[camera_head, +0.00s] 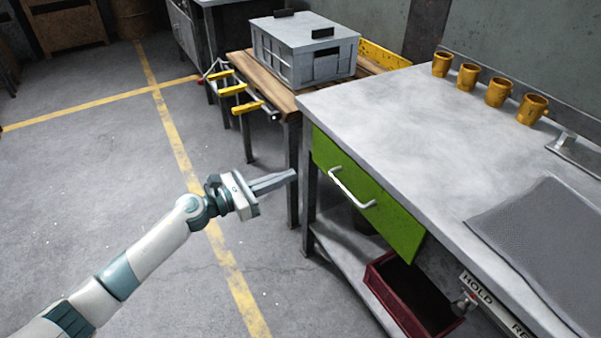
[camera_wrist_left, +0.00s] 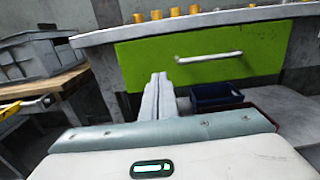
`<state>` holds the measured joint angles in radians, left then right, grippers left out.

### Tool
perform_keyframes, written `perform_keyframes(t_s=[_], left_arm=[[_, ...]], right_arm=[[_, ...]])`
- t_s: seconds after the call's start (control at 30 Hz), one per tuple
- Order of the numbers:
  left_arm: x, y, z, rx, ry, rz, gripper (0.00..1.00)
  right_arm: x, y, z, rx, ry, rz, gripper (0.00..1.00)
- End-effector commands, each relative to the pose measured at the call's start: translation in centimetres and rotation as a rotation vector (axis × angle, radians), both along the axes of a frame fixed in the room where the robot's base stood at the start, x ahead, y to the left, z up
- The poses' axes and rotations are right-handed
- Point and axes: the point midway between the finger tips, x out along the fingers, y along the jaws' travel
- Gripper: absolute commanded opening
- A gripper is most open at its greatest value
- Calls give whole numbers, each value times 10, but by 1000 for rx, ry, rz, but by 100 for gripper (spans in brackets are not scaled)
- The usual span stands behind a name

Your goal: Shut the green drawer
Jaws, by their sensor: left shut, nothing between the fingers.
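The green drawer (camera_head: 368,190) is under the front edge of the grey workbench top (camera_head: 370,120), with a pale bar handle (camera_head: 350,188) across its front. Its front looks close to flush with the bench edge, and I see no clear gap. The drawer also shows in the left wrist view (camera_wrist_left: 215,58) with its handle (camera_wrist_left: 208,57). My left gripper (camera_head: 292,175) is shut and empty, left of the drawer and apart from it. Its closed fingers (camera_wrist_left: 158,85) point toward the drawer's lower left part in the left wrist view. My right gripper is not in view.
Several yellow mugs (camera_head: 497,92) stand along the back of the bench, and a dark grey mat (camera_head: 545,235) lies at right. A red bin (camera_head: 410,295) sits below the drawer. A wooden table (camera_head: 240,62) with a grey box (camera_head: 305,48) stands behind. The floor at left is clear.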

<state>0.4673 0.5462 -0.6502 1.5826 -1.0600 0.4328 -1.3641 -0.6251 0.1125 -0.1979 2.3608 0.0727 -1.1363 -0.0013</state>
Motion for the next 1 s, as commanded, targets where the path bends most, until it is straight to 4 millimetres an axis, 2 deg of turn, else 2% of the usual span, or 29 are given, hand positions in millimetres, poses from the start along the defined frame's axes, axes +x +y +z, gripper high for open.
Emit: perform_keyframes(t_s=[0.1,0.3,0.83,1.0], left_arm=[[-9,13,-1,0,1,1,0],[-16,22,0,-1,1,-2,0],[-16,22,0,-3,3,0,0],[-21,18,0,-82,56,28,0]], right_arm=[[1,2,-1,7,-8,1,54],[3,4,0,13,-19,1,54],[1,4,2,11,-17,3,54],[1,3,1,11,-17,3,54]])
